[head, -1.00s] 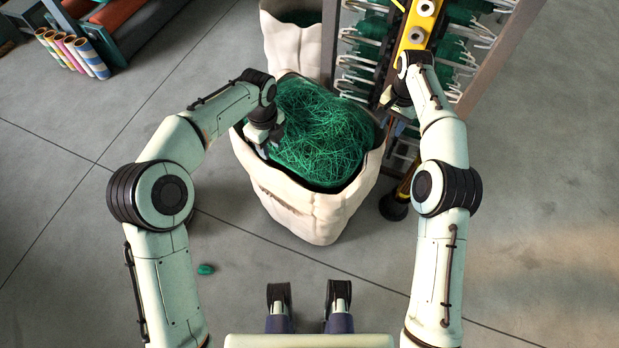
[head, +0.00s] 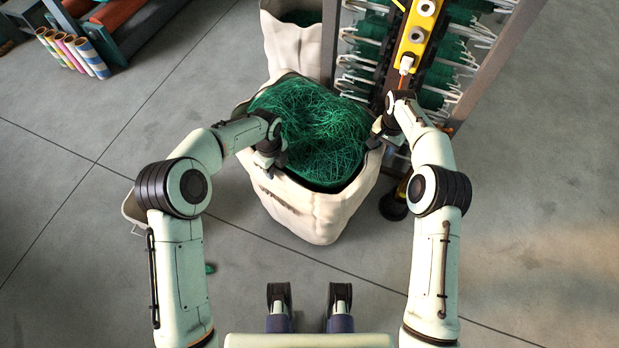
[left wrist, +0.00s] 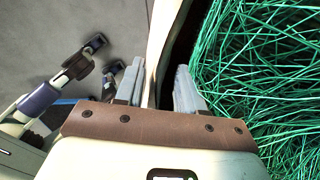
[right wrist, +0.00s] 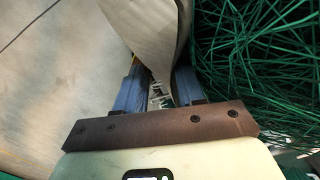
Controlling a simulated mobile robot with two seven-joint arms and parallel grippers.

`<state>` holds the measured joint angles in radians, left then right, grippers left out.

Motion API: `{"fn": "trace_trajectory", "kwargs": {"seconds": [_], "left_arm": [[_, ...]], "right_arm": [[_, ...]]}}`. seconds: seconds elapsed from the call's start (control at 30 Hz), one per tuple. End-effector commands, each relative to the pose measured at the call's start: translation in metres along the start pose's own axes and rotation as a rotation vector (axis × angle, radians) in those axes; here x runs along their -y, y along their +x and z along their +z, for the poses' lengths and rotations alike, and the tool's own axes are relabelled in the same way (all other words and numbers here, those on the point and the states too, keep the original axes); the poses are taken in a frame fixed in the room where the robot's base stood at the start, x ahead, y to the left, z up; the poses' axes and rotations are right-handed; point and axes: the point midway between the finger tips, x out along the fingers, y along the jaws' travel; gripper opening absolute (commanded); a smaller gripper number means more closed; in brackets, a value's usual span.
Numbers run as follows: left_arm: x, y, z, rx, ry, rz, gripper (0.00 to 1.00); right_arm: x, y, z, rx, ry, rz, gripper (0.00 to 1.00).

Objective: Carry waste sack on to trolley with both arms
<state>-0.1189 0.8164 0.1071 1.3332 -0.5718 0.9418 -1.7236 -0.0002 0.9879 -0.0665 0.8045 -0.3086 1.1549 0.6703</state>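The waste sack (head: 310,208) is a cream, open-topped bag filled with tangled green netting strands, standing upright on the floor. My left gripper (head: 270,168) is at its left rim. In the left wrist view (left wrist: 158,85) the fingers are apart with the sack's edge between them. My right gripper (head: 376,138) is at the right rim. In the right wrist view (right wrist: 160,88) its fingers stand apart on either side of the sack wall. A low thing with a pale rim (head: 130,214) shows beside my left arm, mostly hidden; I cannot tell whether it is the trolley.
A second cream sack (head: 296,50) stands directly behind. A rack with a yellow unit (head: 417,32) and green spools (head: 440,75) stands close at back right. Coloured tubes (head: 75,55) lie far left. A green scrap (head: 209,268) lies on the floor. The right floor is clear.

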Motion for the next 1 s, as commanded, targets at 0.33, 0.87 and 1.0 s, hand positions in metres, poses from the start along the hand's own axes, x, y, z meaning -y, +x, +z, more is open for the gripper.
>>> {"fn": "trace_trajectory", "kwargs": {"seconds": [0.33, 0.87, 1.0], "left_arm": [[0.0001, -0.0005, -0.0001, 0.0, 0.0, 0.0, 0.0], [0.0002, -0.0011, -0.0001, 0.0, 0.001, 0.0, 0.0], [0.0002, -0.0012, -0.0001, 0.0, 0.001, 0.0, 0.0]], "right_arm": [[0.0001, -0.0003, 0.0001, 0.0, 0.0, 0.0, 0.0], [0.0001, -0.0006, 0.0001, 0.001, 0.0, 0.0, 0.0], [0.0002, -0.0007, 0.0001, 0.001, 0.0, 0.0, 0.0]]}}
